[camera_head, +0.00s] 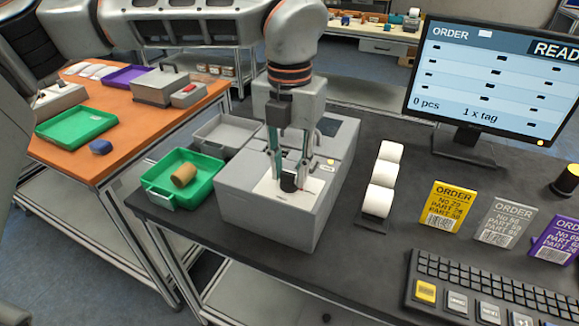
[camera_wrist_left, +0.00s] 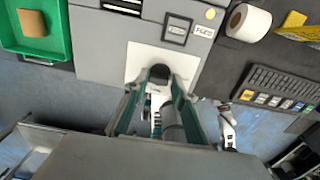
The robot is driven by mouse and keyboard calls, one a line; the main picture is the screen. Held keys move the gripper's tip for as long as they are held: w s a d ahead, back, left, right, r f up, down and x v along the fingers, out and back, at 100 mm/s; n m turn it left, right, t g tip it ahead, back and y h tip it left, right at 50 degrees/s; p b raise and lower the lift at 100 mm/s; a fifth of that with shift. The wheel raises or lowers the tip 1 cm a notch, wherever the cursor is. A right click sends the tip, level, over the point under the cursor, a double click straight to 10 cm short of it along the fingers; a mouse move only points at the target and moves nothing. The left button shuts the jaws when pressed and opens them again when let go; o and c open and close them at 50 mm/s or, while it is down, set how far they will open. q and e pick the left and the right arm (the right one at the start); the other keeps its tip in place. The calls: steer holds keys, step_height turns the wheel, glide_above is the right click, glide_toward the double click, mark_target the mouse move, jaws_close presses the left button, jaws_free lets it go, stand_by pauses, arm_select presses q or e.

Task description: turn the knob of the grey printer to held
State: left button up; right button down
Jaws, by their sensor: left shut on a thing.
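The grey printer (camera_head: 262,215) stands on the dark bench, with a white plate (camera_head: 272,193) on its top face. The black knob (camera_head: 290,183) sits on that plate and also shows in the left wrist view (camera_wrist_left: 160,71). My left gripper (camera_head: 289,180) points down from above, its fingertips on either side of the knob, shut on it. In the left wrist view the left gripper (camera_wrist_left: 160,82) partly hides the knob, so its pointer and the setting cannot be read. My right gripper is not in view.
A green tray (camera_head: 160,191) with a brown roll (camera_head: 184,175) stands left of the printer. White label rolls (camera_head: 377,200) stand to the right. Order cards, a keyboard (camera_head: 480,290) and a monitor (camera_head: 490,85) fill the bench's right side.

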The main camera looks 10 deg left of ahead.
mark_target(290, 174)
arm_select(q)
steer(key=o, duration=1.1)
step_height(290, 174, up, 12)
steer(key=shift+r, duration=0.1)
